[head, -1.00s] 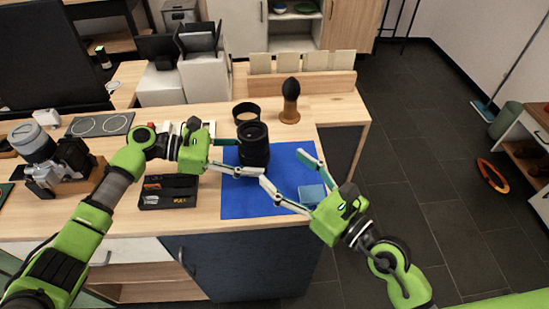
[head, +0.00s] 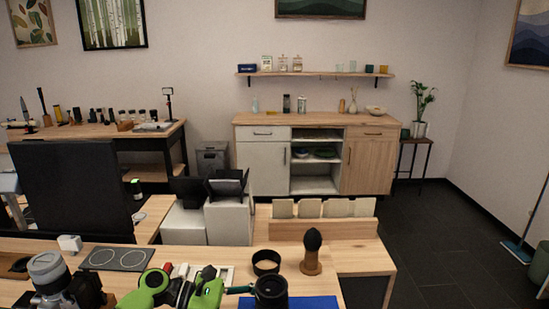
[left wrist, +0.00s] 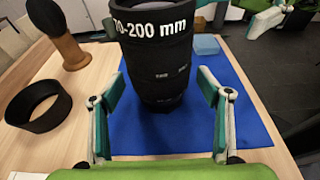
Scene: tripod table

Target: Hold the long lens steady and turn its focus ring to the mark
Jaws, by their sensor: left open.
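The long black lens (head: 271,292) stands upright on the blue mat (head: 318,303), cut off by the bottom of the head view. In the left wrist view the lens (left wrist: 160,60) shows "70-200 mm" in white; its top is cut off. My left gripper (left wrist: 162,88) is open, its two fingers at either side of the lens's lower part with gaps showing. In the head view only part of this gripper shows, left of the lens. The focus mark cannot be made out.
A black ring-shaped hood (left wrist: 38,105) and a brush with a wooden handle (left wrist: 72,52) stand left of the lens in the left wrist view. A light blue cloth or block (left wrist: 205,45) lies on the mat behind it. A camera (head: 55,282) stands at the bench's left.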

